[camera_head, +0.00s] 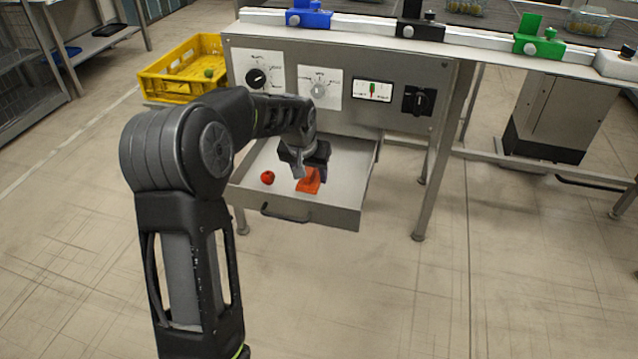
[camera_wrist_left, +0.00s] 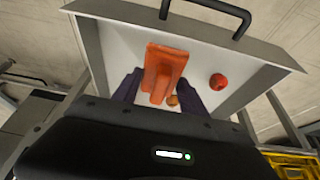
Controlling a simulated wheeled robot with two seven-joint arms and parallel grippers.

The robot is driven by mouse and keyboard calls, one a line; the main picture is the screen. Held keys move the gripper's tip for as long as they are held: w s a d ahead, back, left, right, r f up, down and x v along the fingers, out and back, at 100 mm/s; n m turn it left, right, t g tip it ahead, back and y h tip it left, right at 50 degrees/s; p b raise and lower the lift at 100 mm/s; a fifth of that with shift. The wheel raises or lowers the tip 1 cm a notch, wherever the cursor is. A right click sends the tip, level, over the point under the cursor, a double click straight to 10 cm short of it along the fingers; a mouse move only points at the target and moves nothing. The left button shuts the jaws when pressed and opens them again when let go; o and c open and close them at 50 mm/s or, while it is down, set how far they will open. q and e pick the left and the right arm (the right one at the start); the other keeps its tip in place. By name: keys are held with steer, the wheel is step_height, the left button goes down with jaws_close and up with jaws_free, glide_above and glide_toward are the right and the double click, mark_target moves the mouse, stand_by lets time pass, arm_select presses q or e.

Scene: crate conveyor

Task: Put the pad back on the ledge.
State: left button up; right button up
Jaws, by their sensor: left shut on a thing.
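The orange pad (camera_head: 309,181), a block with a raised handle-like part, is in the open drawer (camera_head: 303,212). My left gripper (camera_head: 305,164) reaches down into the drawer and is shut on the pad. In the left wrist view the pad (camera_wrist_left: 162,72) shows between the two dark fingers (camera_wrist_left: 158,92). I cannot tell whether the pad touches the drawer floor. A pale ledge (camera_head: 365,28) runs along the top front of the grey cabinet. My right gripper is not in view.
A red ball-like fruit (camera_head: 267,177) lies left of the pad in the drawer. Blue (camera_head: 309,15), black (camera_head: 420,27) and green (camera_head: 540,44) blocks stand on the ledge, with gaps between. A yellow crate (camera_head: 165,84) stands left.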

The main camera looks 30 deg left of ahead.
arm_select(q)
steer(key=s+d+r+m, duration=0.1)
steer(key=d+r, duration=0.1)
steer(key=d, duration=0.6)
steer(key=d+r+m+h, duration=0.1)
steer(key=d+r, duration=0.1)
steer(key=d, duration=0.5)
steer(key=s+d+r+m, duration=0.1)
steer(key=d+r, duration=0.2)
steer(key=d, duration=0.5)
steer(key=shift+s+d+m, duration=0.3)
steer(key=shift+s, duration=0.05)
